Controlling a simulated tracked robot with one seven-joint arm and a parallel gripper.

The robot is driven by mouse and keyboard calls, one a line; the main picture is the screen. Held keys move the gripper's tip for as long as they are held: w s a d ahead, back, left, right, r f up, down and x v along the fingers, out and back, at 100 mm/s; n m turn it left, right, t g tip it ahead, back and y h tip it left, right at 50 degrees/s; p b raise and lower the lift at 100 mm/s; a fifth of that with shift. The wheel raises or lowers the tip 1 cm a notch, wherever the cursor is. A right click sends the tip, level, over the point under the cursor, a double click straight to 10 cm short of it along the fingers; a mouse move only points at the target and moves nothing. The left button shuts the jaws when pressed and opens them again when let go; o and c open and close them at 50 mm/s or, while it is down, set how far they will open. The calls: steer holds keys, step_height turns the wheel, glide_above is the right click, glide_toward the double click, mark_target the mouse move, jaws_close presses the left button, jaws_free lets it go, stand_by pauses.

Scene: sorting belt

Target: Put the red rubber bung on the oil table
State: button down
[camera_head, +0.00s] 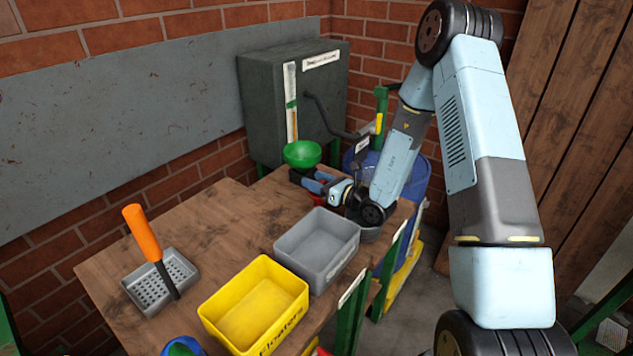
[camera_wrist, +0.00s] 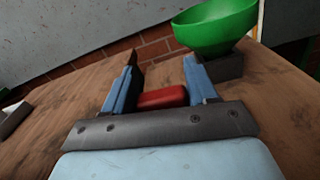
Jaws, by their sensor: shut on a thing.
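The red rubber bung (camera_wrist: 163,97) sits between the two blue-sided fingers of my gripper (camera_wrist: 162,72) in the wrist view. In the head view a bit of red (camera_head: 318,199) shows just below my gripper (camera_head: 307,183), mostly hidden by it. My gripper is shut on the bung, low over the far right end of the wooden table (camera_head: 225,215). I cannot tell whether the bung touches the wood. No label in view clearly names this table as the oil table.
A green funnel bowl (camera_head: 302,154) on a dark base stands close beyond my gripper, before a grey cabinet (camera_head: 262,100) with a lever. A grey bin (camera_head: 318,245), a yellow bin (camera_head: 254,305) and a perforated tray (camera_head: 160,283) with an orange-handled tool stand nearer. A blue drum (camera_head: 415,185) is right.

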steer(key=shift+f, duration=0.6)
steer(key=shift+c, duration=1.6)
jaws_free()
